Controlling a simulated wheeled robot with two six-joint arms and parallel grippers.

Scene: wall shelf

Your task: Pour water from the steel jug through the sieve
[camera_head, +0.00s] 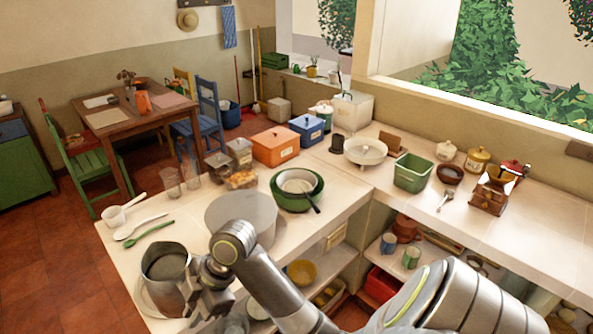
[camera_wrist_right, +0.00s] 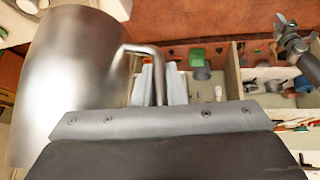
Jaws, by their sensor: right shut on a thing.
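The steel jug (camera_head: 165,268) is at the near left corner of the counter, roughly upright, its wide mouth facing up. Its inside looks dark; I cannot make out the water level. My right gripper (camera_head: 208,290) is shut on the jug's handle, on the jug's right side. In the right wrist view the jug (camera_wrist_right: 80,80) fills the left, and its bent handle (camera_wrist_right: 157,70) runs down between the fingers. A pale sieve (camera_head: 297,181) with a dark handle sits in a green bowl (camera_head: 296,203), farther back and to the right.
A grey round-topped vessel (camera_head: 242,212) stands between the jug and the green bowl. Clear glasses (camera_head: 172,184) and spoons (camera_head: 140,226) lie left of it. An orange box (camera_head: 276,146) stands behind. A white colander (camera_head: 365,152) and green tub (camera_head: 412,173) are on the right counter.

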